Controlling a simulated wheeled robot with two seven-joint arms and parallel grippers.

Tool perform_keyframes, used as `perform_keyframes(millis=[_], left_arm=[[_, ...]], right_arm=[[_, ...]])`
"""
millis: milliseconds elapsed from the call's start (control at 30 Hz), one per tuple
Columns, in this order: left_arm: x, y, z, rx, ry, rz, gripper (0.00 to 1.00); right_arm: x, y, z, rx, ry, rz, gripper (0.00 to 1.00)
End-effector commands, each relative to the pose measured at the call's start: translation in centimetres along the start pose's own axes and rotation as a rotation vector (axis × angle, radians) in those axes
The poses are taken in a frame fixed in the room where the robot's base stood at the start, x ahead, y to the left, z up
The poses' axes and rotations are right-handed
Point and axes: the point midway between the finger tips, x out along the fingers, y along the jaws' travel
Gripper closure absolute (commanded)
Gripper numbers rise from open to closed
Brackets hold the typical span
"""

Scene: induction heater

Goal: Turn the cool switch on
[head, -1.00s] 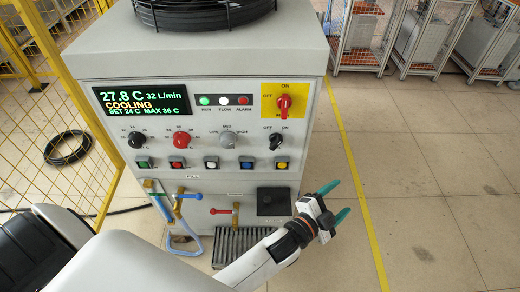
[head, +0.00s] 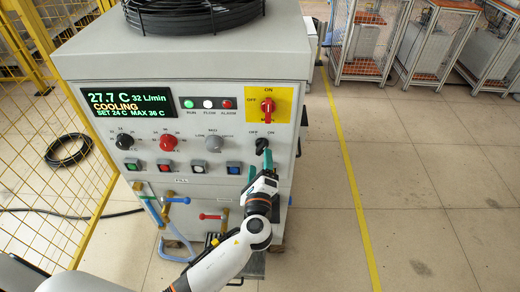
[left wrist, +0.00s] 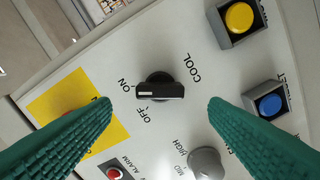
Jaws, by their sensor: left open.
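The cool switch is a small black knob (head: 262,146) at the right of the front panel, with a black bar handle. In the left wrist view this knob (left wrist: 160,88) is near the centre, between COOL and the ON/OFF labels. Its bar lies level there, the left end towards ON; I cannot be sure of the exact setting. My left gripper (head: 259,162) is open just in front of the knob. Its green fingers stand on either side of the knob in the left wrist view, apart from it. My right gripper is not in view.
A red knob on a yellow plate (head: 284,92) is above. Nearby are the grey knob (head: 214,144), blue button (head: 234,167) and yellow button (left wrist: 239,18). The display (head: 127,102) reads 27.7 C, COOLING.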

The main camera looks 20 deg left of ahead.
Motion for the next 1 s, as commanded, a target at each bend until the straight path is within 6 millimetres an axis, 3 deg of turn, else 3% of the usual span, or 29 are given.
perform_keyframes(millis=[100, 300, 700, 1000], left_arm=[[2.4, 0.2, -0.1, 0.001, 0.001, 0.002, 0.31], [4.8, 0.0, 0.0, -0.001, -0.001, 0.000, 0.31], [5.5, -0.1, 0.1, -0.002, -0.002, 0.000, 0.31], [5.5, -0.1, 0.1, -0.002, -0.002, -0.001, 0.76]], right_arm=[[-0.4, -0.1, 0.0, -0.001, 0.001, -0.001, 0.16], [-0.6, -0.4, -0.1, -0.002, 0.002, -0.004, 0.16], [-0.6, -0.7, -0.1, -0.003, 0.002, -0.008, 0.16], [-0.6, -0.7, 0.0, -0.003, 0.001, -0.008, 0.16]])
